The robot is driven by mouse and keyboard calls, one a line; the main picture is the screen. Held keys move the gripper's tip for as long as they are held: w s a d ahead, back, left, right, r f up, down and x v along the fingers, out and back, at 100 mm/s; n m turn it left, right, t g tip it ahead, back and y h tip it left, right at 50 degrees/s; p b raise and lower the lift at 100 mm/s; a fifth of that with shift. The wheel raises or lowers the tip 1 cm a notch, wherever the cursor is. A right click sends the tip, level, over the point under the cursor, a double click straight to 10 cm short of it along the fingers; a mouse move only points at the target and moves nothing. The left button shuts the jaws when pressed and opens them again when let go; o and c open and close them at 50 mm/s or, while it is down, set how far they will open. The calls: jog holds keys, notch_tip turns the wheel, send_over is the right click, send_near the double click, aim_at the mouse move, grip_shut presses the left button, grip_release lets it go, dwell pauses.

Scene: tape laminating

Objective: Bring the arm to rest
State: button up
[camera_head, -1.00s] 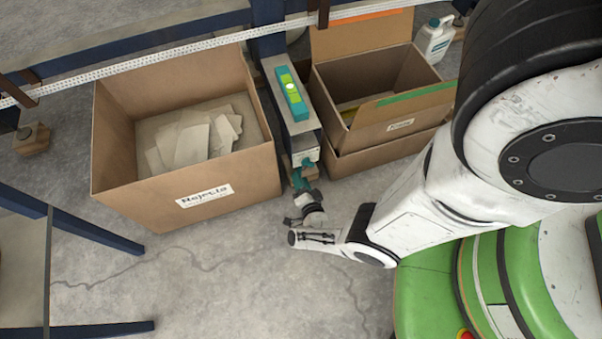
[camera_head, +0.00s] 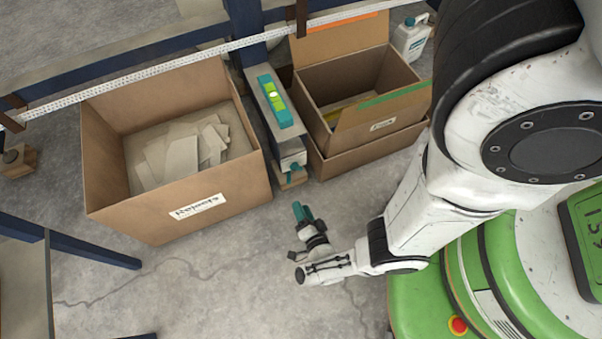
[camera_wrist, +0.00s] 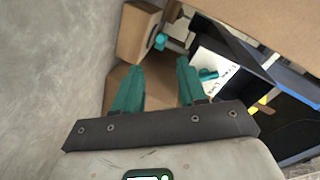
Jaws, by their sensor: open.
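My gripper (camera_head: 302,212) hangs over bare concrete floor in the head view, in front of the gap between the two boxes. It is apart from the boxes and from the narrow stand. In the wrist view its two teal fingers (camera_wrist: 161,85) are spread apart with nothing held between them. My white arm reaches in from the right side of the head view.
A cardboard box labelled Rejects (camera_head: 181,214) holds several pale sheets. Another cardboard box (camera_head: 380,127) stands at right. Between them, a narrow stand (camera_head: 293,146) carries a green-and-teal level (camera_head: 274,101). A white jug (camera_head: 411,40) is behind. Floor (camera_head: 215,275) in front is clear.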

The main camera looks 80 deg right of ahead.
jog(key=shift+w, duration=0.15)
dwell(0.3)
jog(key=w+a+r+n+t+y, duration=0.2)
jog(key=w+a+r+n+y, duration=0.3)
jog(key=w+a+n+y, duration=0.5)
jog(key=w+a+r+n+t+y, duration=0.2)
jog(key=w+a+r+n+y, duration=0.35)
jog(key=w, duration=0.55)
jog(key=s+d+r+n+g+h, duration=0.1)
jog(key=s+d+r+n+g, duration=0.35)
jog(key=s+r, duration=0.35)
jog(key=s+d+r+n+g+h, duration=0.1)
jog(key=s+d+r+n+g, duration=0.3)
jog(key=s+r+g, duration=0.3)
notch_tip(320, 180, up, 39)
jog(key=s+p, duration=0.1)
jog(key=p, duration=3.7)
jog(key=shift+f+t, duration=0.15)
jog(key=shift+t, duration=0.3)
jog(key=shift+s+f, duration=0.1)
jog(key=shift+f, duration=0.05)
